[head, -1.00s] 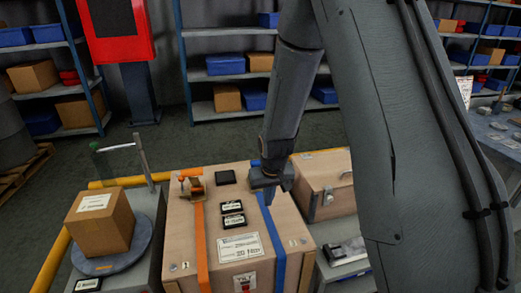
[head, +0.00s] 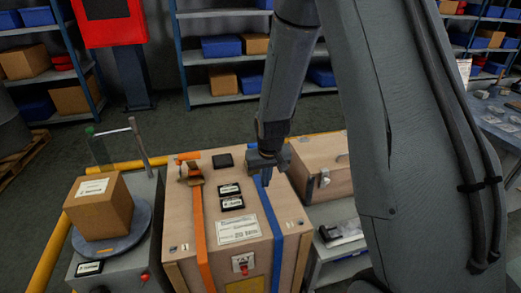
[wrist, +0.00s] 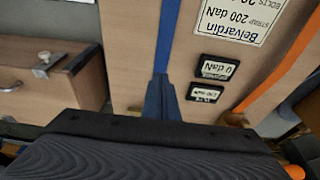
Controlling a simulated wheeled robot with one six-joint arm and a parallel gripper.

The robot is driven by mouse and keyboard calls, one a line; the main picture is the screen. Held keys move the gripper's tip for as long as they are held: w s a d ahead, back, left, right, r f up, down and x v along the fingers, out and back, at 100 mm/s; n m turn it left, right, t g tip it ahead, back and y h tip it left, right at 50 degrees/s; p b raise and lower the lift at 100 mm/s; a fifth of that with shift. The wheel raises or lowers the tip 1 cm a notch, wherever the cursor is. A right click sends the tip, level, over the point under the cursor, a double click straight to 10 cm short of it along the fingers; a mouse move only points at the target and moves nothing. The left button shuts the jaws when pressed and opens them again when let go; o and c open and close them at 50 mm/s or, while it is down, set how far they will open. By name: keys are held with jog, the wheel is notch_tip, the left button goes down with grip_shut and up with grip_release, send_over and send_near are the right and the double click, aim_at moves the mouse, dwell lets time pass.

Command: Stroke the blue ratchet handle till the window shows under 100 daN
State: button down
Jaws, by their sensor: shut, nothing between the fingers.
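The wooden crate (head: 215,250) carries a blue strap (head: 270,220) running along its right part. My gripper (head: 266,181) is shut and empty, pointing down above the far end of this strap. The blue ratchet handle cannot be made out; my gripper covers that spot in the head view. In the wrist view my shut fingers (wrist: 162,98) lie in front of the blue strap (wrist: 167,40); contact cannot be told. Two black windows (head: 229,189) (head: 232,203) sit left of the strap. Upside down in the wrist view, one window (wrist: 218,68) seems to read 0 daN; the other (wrist: 206,92) is unclear.
An orange strap (head: 200,235) with its orange ratchet (head: 190,173) lies on the crate's left. A label (head: 238,230) and another black plate (head: 222,161) are on the lid. A smaller wooden box (head: 320,165) stands right, a carton (head: 100,205) left. Yellow rails run behind.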

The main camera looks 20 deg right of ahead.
notch_tip(320, 180, up, 13)
jog(key=w, duration=0.1)
jog(key=shift+f, duration=0.15)
jog(key=shift+w, duration=0.1)
dwell(1.4)
